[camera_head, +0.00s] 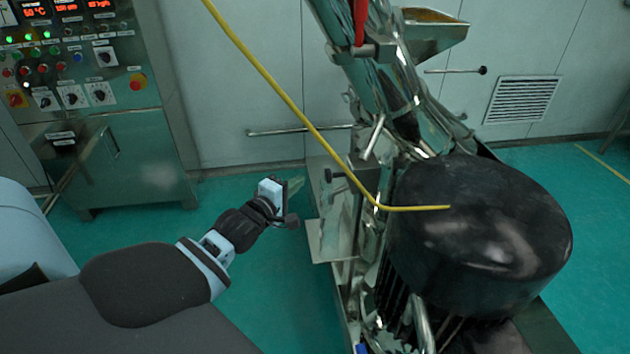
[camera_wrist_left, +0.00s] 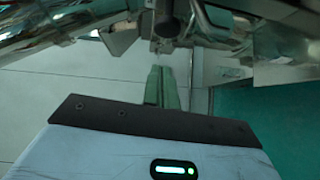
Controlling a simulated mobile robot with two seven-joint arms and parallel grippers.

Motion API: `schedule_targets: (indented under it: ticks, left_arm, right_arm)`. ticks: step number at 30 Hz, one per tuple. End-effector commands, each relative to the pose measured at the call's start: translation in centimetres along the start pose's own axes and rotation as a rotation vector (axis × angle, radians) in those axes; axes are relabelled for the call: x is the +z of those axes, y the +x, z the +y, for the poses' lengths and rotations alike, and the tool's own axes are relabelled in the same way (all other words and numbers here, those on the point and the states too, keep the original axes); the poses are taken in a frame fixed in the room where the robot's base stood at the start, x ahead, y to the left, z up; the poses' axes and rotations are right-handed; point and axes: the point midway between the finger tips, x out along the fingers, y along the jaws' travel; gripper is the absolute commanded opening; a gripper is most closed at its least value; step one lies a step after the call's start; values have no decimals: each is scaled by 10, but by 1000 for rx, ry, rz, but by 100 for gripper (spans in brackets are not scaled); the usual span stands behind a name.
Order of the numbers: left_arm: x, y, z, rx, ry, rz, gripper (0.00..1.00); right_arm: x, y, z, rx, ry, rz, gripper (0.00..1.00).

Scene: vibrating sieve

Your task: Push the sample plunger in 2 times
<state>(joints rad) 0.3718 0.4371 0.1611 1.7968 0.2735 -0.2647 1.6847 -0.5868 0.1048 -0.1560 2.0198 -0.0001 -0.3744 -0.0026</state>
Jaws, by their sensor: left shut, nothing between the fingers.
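In the left wrist view the shut greenish fingers (camera_wrist_left: 160,86) point at the machine. My right gripper is not in view.
A large black drum (camera_head: 480,235) fills the machine's right front. A thin yellow line (camera_head: 290,105) crosses in front of the machine. A control cabinet (camera_head: 85,90) stands at the back left. Green floor (camera_head: 275,290) is clear between my left arm and the machine.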

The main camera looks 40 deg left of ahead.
Motion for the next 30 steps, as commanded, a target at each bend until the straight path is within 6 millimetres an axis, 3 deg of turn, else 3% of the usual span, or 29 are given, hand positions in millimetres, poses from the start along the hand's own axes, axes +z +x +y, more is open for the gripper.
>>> schedule_targets:
  ticks: [3, 9, 25, 30]
  left_arm:
    - [1, 19, 1, 1, 1, 1, 0]
    - [21, 36, 1, 1, -2, 1, 0]
    - [29, 44, 0, 0, 0, 1, 0]
    - [40, 55, 4, 3, -4, 2, 0]
  right_arm:
    - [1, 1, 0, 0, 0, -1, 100]
    - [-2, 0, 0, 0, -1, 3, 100]
    - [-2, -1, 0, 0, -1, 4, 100]
    - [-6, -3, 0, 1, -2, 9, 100]
